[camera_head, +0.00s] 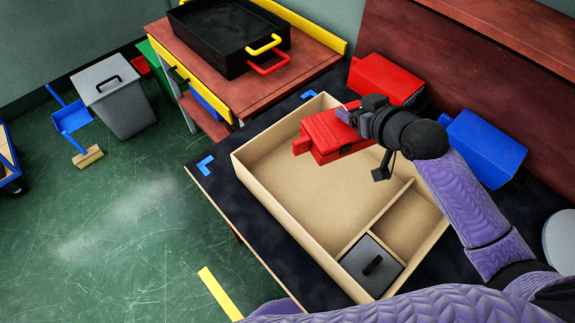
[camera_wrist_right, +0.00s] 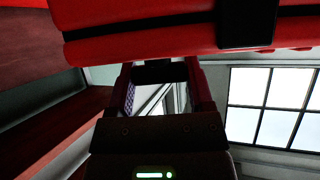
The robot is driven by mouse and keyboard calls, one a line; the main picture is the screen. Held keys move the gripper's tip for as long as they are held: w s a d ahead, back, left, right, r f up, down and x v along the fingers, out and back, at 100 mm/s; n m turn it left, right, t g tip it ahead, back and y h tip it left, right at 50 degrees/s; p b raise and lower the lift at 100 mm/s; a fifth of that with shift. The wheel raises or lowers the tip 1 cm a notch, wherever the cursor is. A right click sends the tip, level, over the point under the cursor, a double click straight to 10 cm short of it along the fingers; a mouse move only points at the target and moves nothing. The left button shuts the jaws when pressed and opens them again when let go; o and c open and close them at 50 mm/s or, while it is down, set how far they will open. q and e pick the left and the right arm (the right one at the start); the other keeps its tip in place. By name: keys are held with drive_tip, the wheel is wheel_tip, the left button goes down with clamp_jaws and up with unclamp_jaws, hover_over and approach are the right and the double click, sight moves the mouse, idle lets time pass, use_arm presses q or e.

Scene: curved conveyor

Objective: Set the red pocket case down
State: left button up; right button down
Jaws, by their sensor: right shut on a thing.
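The red pocket case (camera_head: 323,138) is in my right gripper (camera_head: 348,115), over the large compartment of the tan divided tray (camera_head: 252,178) in the head view. The gripper is shut on it at its right end. The case looks slightly tilted; its height above the tray floor is hard to tell. In the right wrist view the red case (camera_wrist_right: 130,40), with a dark band and clasp, spans the top beyond the gripper. My left gripper is out of view.
A black lidded box (camera_head: 358,275) fills the tray's front small compartment; the one beside it is empty. A red box (camera_head: 386,78) and a blue box (camera_head: 484,146) stand behind the tray. A black tray (camera_head: 215,35) sits on the side bench. Blue corner marks lie on the dark tabletop.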

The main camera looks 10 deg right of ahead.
drive_tip(key=shift+m+h, duration=0.6)
drive_tip(key=shift+h, duration=0.1)
drive_tip(key=f, duration=0.1)
drive_tip(key=w+f+b, duration=0.1)
drive_tip(key=f, duration=0.1)
drive_tip(key=w+f, duration=0.1)
drive_tip(key=shift+d+f, duration=0.25)
drive_tip(key=shift+f, duration=0.15)
wheel_tip(320, 180, down, 9)
drive_tip(key=b, duration=0.4)
drive_tip(key=shift+r+b, duration=0.15)
drive_tip(key=shift+b, duration=0.25)
drive_tip(key=shift+r, duration=0.2)
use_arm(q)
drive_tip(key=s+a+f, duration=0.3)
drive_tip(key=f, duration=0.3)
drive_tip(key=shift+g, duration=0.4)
use_arm(e)
drive_tip(key=shift+f, duration=0.1)
drive_tip(key=shift+c, duration=1.4)
unclamp_jaws()
drive_tip(key=shift+o, duration=1.1)
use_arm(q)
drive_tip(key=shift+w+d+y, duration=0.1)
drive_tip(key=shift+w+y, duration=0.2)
use_arm(e)
drive_tip(key=shift+o, duration=0.3)
